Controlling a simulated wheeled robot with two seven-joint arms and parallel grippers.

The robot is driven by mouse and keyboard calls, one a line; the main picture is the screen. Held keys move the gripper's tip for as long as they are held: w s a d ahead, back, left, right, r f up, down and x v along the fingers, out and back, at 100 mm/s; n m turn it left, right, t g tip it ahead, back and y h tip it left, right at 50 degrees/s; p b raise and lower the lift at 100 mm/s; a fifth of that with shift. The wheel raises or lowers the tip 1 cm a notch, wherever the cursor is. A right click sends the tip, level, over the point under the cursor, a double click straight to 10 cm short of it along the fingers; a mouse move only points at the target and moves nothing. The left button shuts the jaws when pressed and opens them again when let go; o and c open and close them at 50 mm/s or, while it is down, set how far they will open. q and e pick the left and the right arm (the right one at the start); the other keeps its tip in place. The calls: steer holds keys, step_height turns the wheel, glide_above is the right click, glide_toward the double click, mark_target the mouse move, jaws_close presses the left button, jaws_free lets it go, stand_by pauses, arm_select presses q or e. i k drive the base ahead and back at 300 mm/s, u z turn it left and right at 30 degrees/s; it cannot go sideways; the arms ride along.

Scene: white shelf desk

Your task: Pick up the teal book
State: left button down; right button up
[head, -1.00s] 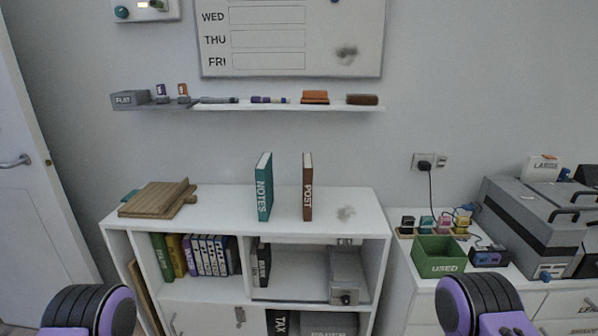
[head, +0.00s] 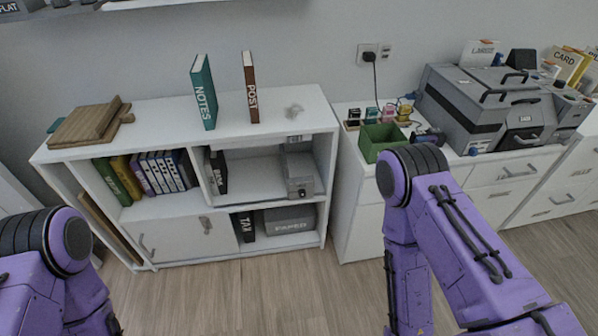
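My left and right purple arms show at the lower left and lower right, well in front of the shelf and apart from the books. Neither gripper shows in the head view.
Wooden boards (head: 90,122) lie on the shelf top's left end. A green box (head: 382,141) and a grey machine (head: 485,105) stand on the right cabinet. The shelf top around the books is mostly clear.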

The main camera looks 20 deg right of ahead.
mark_target(200, 74)
steer(key=u, duration=2.15)
steer(key=i, duration=1.75)
steer(key=z, duration=3.45)
